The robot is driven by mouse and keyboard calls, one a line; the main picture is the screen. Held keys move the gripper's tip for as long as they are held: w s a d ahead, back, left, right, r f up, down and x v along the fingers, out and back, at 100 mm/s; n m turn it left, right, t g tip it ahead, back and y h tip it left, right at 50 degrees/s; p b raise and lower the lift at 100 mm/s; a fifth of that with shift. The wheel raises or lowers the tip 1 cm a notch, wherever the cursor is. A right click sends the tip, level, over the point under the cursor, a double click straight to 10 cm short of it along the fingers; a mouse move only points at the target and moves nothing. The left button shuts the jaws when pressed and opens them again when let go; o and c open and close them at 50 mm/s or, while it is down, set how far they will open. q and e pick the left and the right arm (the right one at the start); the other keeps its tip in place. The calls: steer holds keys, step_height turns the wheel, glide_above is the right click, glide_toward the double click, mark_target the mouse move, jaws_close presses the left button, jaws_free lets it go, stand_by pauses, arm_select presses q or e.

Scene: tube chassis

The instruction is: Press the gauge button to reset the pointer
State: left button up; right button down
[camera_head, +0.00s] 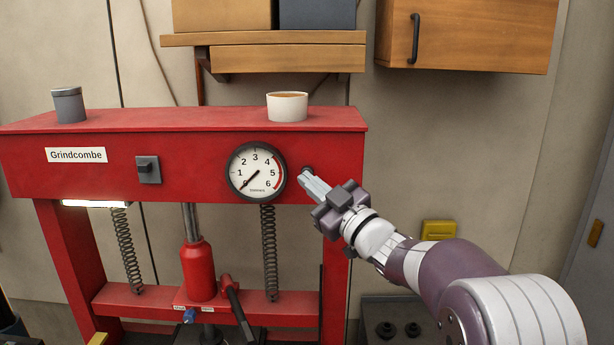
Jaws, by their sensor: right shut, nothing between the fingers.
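The round white gauge (257,171) is on the red press beam, with a scale from 0 to 6. Its black pointer slants to the lower left, at about the 0 mark. A small dark round button (307,170) shows just right of the gauge, partly hidden by my right gripper. My right gripper (304,178) is shut and empty, with its fingertips at the button's lower edge in the picture. I cannot tell whether they touch it. My left gripper is not in view.
A wooden shelf (290,58) and cabinet (470,35) hang above. The wall right of the press is mostly bare.

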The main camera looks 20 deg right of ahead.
steer(key=s+b, duration=0.1)
steer(key=s, duration=0.1)
steer(key=s+a+b, duration=0.1)
steer(key=s, duration=0.1)
steer(key=shift+s+a, duration=0.15)
steer(key=shift+s, duration=0.1)
stand_by(0.4)
